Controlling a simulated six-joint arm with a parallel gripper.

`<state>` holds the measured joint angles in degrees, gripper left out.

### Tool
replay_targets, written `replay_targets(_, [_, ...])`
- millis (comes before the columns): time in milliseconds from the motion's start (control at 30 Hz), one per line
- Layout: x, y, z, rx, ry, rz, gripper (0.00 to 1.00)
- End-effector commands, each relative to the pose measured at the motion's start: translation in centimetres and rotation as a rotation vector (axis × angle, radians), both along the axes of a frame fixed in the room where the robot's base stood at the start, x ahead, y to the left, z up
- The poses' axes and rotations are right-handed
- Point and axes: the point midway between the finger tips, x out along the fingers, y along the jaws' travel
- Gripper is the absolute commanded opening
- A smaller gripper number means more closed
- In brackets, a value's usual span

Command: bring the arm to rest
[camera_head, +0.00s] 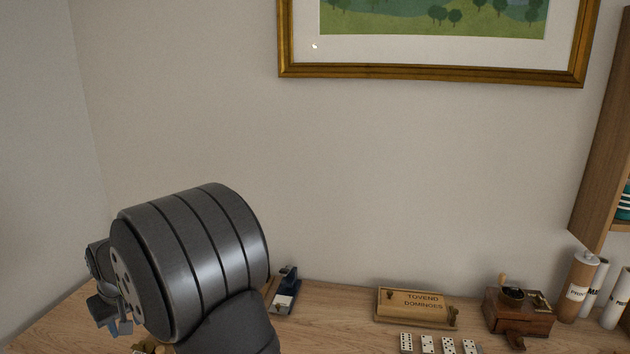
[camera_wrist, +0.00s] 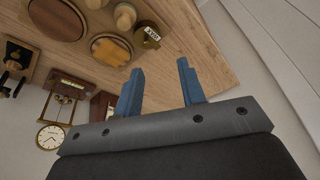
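In the wrist view my gripper (camera_wrist: 158,85) shows two blue fingers held apart, with nothing between them. Behind the fingers lies the wooden tabletop (camera_wrist: 202,50). In the head view my dark arm fills the lower left, and a small part of my gripper (camera_head: 112,318) shows at its left end, over the left part of the wooden table (camera_head: 345,297). The fingertips are mostly hidden there.
A dominoes box (camera_head: 417,308), loose dominoes (camera_head: 427,344), a wooden grinder (camera_head: 518,320) and cardboard tubes (camera_head: 577,290) stand to the right. A stapler-like item (camera_head: 285,296) sits beside my arm. A clock (camera_wrist: 51,136) and round wooden boards (camera_wrist: 57,18) show in the wrist view. A framed picture (camera_head: 430,72) hangs above.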

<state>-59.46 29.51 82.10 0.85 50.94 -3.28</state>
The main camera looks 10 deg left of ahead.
Motion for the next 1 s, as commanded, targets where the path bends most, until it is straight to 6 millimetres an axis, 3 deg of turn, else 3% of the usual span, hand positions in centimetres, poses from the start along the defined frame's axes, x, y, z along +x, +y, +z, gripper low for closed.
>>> replay_targets(233, [0.3,0.3,-1.0,-0.002,0.008,0.068,0.37])
replay_targets(667, [0.3,0.3,-1.0,-0.002,0.007,0.077,0.37])
replay_targets(1000, [-0.2,-0.1,0.7,0.003,-0.007,-0.036,0.37])
